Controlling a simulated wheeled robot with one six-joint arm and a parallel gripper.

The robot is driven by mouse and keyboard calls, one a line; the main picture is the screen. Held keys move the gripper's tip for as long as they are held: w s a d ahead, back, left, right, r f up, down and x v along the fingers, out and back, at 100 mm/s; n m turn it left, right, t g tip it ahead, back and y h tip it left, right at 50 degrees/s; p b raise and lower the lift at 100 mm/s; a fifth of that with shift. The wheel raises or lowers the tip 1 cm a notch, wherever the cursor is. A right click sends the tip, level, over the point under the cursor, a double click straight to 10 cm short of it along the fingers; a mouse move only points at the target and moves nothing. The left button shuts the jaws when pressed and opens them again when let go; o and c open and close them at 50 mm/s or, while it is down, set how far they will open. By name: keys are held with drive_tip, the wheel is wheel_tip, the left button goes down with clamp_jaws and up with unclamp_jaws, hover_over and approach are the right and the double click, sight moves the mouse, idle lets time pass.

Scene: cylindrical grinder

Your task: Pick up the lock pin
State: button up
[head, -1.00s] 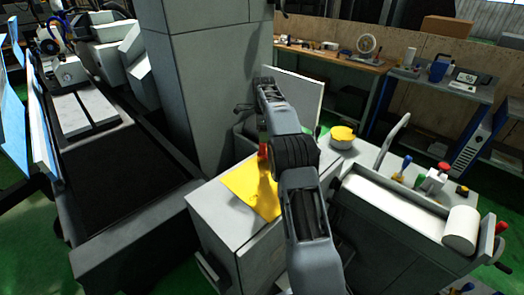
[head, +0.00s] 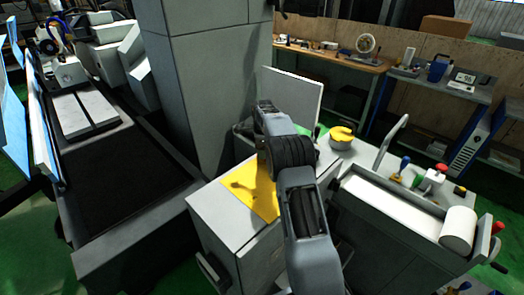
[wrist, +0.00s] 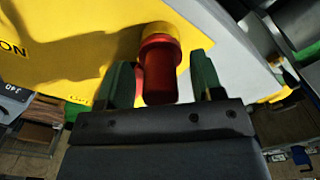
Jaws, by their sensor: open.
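The lock pin appears to be the red cylinder (wrist: 160,72) in the wrist view. It has a wider red collar and stands against a yellow round part (wrist: 158,31) on a yellow panel. My gripper (wrist: 160,62) is open, with one green finger on each side of the pin. Gaps show between the pin and both fingers, so they do not appear to grip it. In the head view my arm hides the gripper, and I cannot make out the pin there.
The yellow panel (head: 250,188) lies on a grey cabinet top. A yellow round part (head: 342,137) stands to the right of my arm. Levers and a red button (head: 441,168) are further right. A grey column (head: 210,90) rises at the back left.

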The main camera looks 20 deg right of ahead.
drive_tip(key=shift+c, duration=0.4)
drive_tip(key=c, duration=1)
